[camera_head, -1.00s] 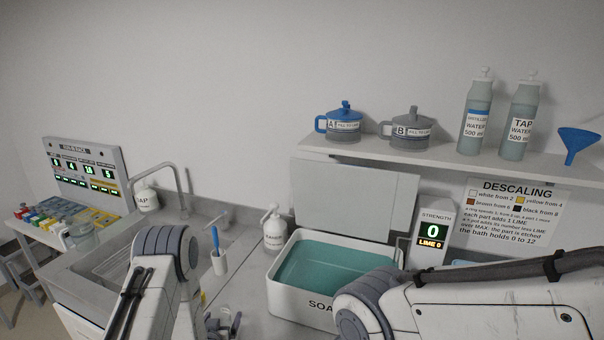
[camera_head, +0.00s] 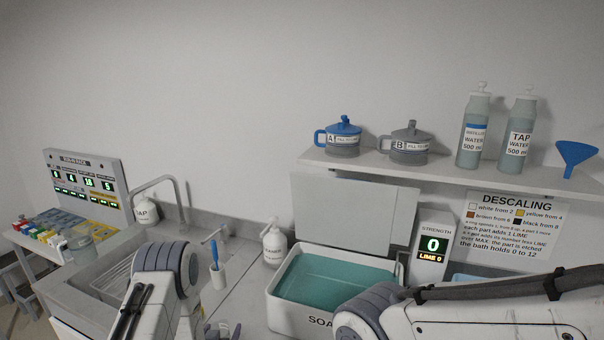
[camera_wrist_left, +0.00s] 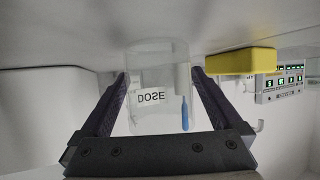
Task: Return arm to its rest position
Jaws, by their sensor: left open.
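My left arm (camera_head: 165,275) comes in from the lower left in the head view. Part of my left gripper (camera_head: 223,330) shows at the bottom edge, mostly cut off. In the left wrist view my left gripper (camera_wrist_left: 160,78) has its two dark fingers wide apart. A clear container marked DOSE (camera_wrist_left: 150,110) shows in the gap between them, upside down in the picture; both fingers look clear of it, but its depth is hard to judge. My right arm (camera_head: 480,315) crosses the lower right; its gripper is out of frame.
A white soak bath (camera_head: 290,312) with teal liquid stands at the centre. A soap bottle (camera_head: 274,250) and a white cup with a blue-handled tool (camera_head: 217,279) stand left of it. The sink (camera_head: 92,288) is further left. A shelf (camera_head: 460,177) with bottles runs above.

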